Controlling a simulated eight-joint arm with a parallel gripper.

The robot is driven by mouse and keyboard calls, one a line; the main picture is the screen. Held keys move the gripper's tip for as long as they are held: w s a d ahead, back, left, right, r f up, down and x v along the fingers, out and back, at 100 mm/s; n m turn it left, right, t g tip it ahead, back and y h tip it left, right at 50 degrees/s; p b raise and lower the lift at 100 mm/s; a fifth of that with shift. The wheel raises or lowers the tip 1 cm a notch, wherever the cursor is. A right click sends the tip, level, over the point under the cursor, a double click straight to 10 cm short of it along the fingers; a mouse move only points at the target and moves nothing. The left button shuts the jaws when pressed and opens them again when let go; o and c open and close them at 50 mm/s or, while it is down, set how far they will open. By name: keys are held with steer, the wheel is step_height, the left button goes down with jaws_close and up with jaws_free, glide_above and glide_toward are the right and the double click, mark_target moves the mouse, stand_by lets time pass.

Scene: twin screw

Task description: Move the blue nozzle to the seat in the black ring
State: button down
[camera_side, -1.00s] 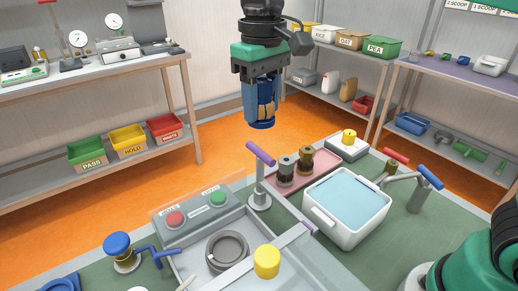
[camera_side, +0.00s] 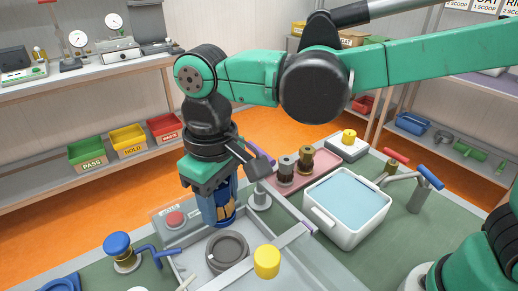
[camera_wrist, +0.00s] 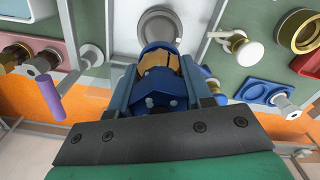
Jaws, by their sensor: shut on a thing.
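The blue nozzle (camera_side: 226,218), blue with tan patches, is held pointing down in my gripper (camera_side: 219,203), which is shut on it. It hangs just behind and above the black ring in the side view. The black ring (camera_side: 211,256) is a dark grey round seat in the pale tray. In the wrist view the nozzle's blue rim (camera_wrist: 160,46) sits between the jaws of my gripper (camera_wrist: 165,85), and the ring (camera_wrist: 143,25) shows beyond it, partly hidden by the nozzle. The nozzle looks apart from the ring.
A red button (camera_side: 176,219) on a grey box stands close left of the nozzle; my gripper hides the green button. A purple-handled post (camera_side: 260,198) is close right. A yellow knob (camera_side: 267,261) stands right of the ring. A white tub (camera_side: 346,232) is farther right.

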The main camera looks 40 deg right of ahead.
glide_above(228, 252)
steer(key=shift+f, duration=3.3)
steer(key=shift+f, duration=0.5)
steer(key=shift+f, duration=0.35)
steer(key=shift+f, duration=0.2)
jaws_free()
steer(key=shift+r, duration=0.1)
steer(key=shift+r, duration=3.45)
